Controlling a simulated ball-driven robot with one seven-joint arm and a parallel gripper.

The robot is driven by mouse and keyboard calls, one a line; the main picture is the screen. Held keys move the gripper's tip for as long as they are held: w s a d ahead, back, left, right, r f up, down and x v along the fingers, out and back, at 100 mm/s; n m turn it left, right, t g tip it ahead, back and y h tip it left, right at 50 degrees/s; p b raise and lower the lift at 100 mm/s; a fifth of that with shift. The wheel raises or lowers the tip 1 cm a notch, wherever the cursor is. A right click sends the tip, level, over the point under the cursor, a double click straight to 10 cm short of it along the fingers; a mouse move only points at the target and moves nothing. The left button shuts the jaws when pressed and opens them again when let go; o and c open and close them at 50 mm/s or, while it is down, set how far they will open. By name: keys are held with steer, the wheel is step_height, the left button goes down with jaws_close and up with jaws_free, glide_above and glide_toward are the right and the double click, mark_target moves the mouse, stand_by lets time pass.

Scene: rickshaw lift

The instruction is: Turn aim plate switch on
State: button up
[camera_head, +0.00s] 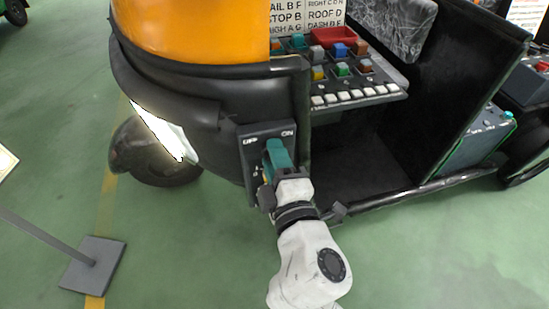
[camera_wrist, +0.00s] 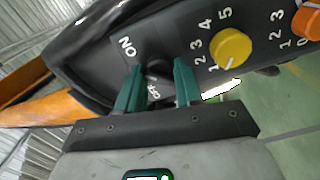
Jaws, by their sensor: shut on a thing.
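The switch panel (camera_head: 253,138), dark grey, is fixed to the front corner of the rickshaw, with OFF at its upper left and ON at its upper right. In the wrist view, a black switch knob (camera_wrist: 158,69) sits beside the ON and OFF labels. My gripper (camera_head: 274,147) is at this panel, its teal fingers covering the knob in the head view. The wrist view shows my gripper (camera_wrist: 159,68) with a finger on each side of the knob, shut on it. I cannot tell exactly where the knob points.
A yellow knob (camera_wrist: 231,47) and an orange knob (camera_wrist: 307,22) with numbers are on the same panel. A shelf of coloured blocks (camera_head: 340,70) is above right. A lit headlight (camera_head: 165,132) is left of the panel. A post base (camera_head: 92,265) stands lower left on open green floor.

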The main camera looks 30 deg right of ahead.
steer(key=shift+f, duration=0.1)
steer(key=o, duration=1)
steer(key=shift+o, duration=0.2)
steer(key=b+v, duration=0.2)
steer(key=v, duration=0.8)
steer(key=shift+s, duration=0.4)
